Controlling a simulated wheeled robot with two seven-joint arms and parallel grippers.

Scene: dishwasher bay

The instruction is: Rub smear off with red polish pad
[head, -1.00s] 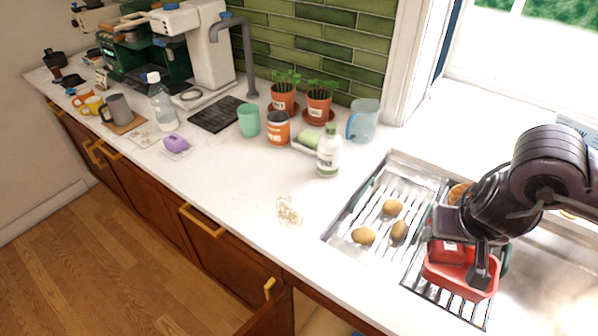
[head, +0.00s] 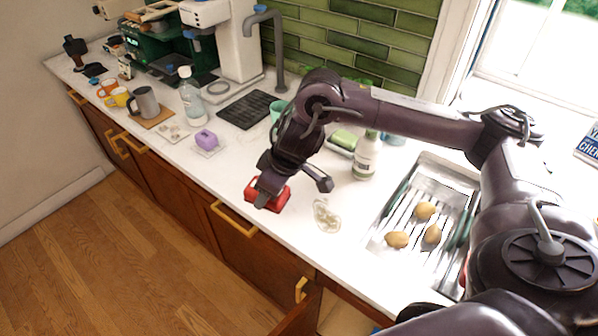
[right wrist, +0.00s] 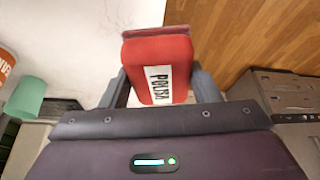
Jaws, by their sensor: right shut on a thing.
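My right gripper (head: 272,190) is shut on the red polish pad (head: 271,197). In the right wrist view the pad (right wrist: 168,62) sits between the two fingers (right wrist: 160,92), with a white "POLISH" label facing the camera. The smear (head: 327,215) is a pale, brownish patch on the white counter (head: 290,232), near its front edge. The pad is to the left of the smear and apart from it. It seems to be held over the counter's front part; its height is hard to tell. My left gripper is not in view.
A white bottle (head: 366,158) stands behind the smear, near a green sponge (head: 344,138). The sink rack (head: 407,215) with several potatoes is to the right. A purple sponge (head: 205,138) lies left of the pad. The counter around the smear is clear.

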